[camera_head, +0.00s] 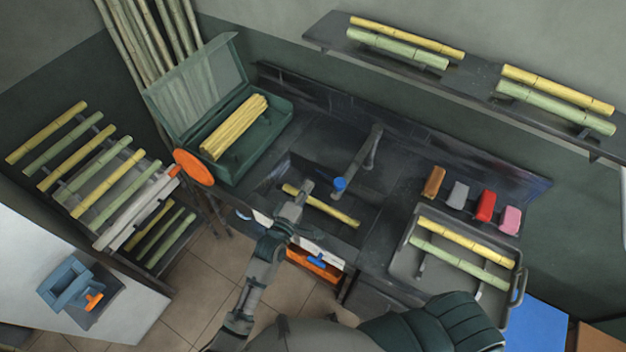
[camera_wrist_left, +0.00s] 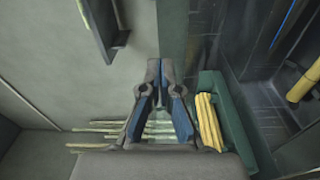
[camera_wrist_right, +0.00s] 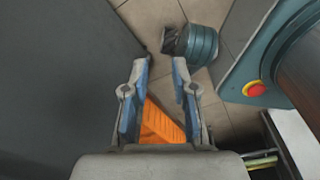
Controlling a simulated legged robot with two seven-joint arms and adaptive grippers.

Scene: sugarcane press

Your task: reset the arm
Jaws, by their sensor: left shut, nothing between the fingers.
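My left arm reaches up from the bottom centre of the head view. Its gripper (camera_head: 306,187) is over the sink, next to a yellow cane piece (camera_head: 330,208) and apart from the tap. In the left wrist view the left gripper (camera_wrist_left: 161,68) has its fingertips together with nothing between them. My right gripper (camera_wrist_right: 160,68) shows only in the right wrist view. Its fingers stand apart and empty, above an orange thing and the tiled floor. In the head view, it is hidden or out of frame.
A green box (camera_head: 275,130) with yellow canes stands left of the tap (camera_head: 358,165). A grey tray (camera_head: 400,255) with two canes is at right, below several coloured blocks. A cane rack (camera_head: 115,220) stands at left. A wall shelf (camera_head: 470,85) holds canes.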

